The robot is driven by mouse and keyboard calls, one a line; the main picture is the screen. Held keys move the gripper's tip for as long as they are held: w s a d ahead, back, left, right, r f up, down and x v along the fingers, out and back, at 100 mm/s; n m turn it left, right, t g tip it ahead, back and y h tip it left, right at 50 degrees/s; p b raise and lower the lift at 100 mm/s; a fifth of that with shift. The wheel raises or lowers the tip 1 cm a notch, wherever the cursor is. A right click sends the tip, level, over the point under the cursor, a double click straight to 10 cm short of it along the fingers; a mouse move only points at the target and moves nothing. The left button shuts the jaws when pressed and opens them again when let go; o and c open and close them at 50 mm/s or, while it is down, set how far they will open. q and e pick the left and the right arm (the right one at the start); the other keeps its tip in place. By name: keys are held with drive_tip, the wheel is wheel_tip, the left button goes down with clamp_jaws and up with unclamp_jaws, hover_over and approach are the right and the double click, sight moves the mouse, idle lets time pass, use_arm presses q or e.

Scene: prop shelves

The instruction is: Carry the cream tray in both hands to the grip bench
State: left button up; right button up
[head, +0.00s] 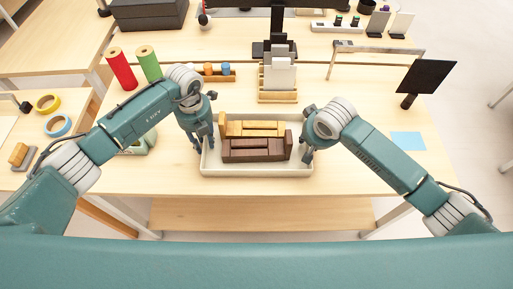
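The cream tray (256,172) sits on the near part of the light wood bench, close to its front edge. Inside it lie dark brown blocks (256,155) in front and yellow-tan wooden blocks (253,127) behind. My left gripper (203,146) points down at the tray's left wall, with its fingers close to the rim. My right gripper (306,153) points down at the right wall, partly hidden by its own wrist. I cannot tell whether either gripper is closed on the rim.
A beige rack with pale cards (279,85) stands behind the tray. Red (121,69) and green (148,64) rolls stand at the back left. A black panel on a stand (426,77) and a blue sheet (408,141) are at right. Tape rolls (57,125) lie on a left side table.

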use_arm(q)
drive_tip(key=shift+w+r, duration=0.1)
drive_tip(key=shift+r, duration=0.05)
wheel_tip(320, 180, up, 12)
use_arm(e)
drive_tip(key=v, duration=1.2)
use_arm(q)
drive_tip(key=shift+f, duration=0.2)
use_arm(e)
drive_tip(key=shift+w, duration=0.1)
